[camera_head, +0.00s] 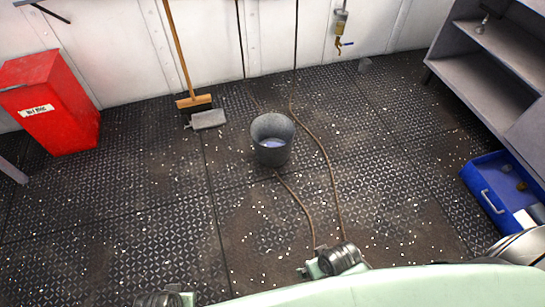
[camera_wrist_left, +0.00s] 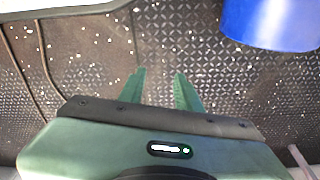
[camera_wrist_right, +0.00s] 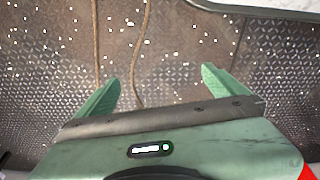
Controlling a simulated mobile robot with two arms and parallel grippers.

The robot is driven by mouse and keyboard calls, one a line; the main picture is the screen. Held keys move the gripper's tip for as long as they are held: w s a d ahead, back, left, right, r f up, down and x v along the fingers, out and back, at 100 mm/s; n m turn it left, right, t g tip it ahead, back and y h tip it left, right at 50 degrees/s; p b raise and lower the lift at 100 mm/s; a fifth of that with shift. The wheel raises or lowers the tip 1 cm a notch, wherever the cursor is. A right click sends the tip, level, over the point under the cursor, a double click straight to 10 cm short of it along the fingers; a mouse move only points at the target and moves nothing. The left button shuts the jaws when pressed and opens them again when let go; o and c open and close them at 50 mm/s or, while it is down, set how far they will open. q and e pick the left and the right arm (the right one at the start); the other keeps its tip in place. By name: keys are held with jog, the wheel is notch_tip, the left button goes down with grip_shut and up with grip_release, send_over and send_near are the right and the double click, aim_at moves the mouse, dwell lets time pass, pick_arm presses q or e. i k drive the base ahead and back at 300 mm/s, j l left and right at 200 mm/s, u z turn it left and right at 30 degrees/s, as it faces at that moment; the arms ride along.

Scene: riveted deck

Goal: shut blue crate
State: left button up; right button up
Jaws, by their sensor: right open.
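The blue crate (camera_head: 485,199) is at the right edge of the head view, on the floor by the foot of the grey shelf. It has a light handle on its front face, its top is open, and several small things show inside. Its right end is cut off by the picture edge. My left gripper (camera_wrist_left: 160,76) has its fingers a little apart with nothing between them. My right gripper (camera_wrist_right: 158,80) is wide open and empty over the floor. Neither gripper's fingers show in the head view, and the crate is not clearly seen in either wrist view.
A grey shelf (camera_head: 490,75) stands at the right. A dark bucket (camera_head: 272,153) is mid-floor, with brown hoses or cords (camera_head: 328,165) beside it. A red bin (camera_head: 55,105) and broom (camera_head: 180,55) are left. A blue rounded object (camera_wrist_left: 270,25) shows in the left wrist view.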

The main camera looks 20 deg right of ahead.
aim_at(496, 190)
jog(key=k+j+z, duration=0.2)
jog(key=z, duration=2.25)
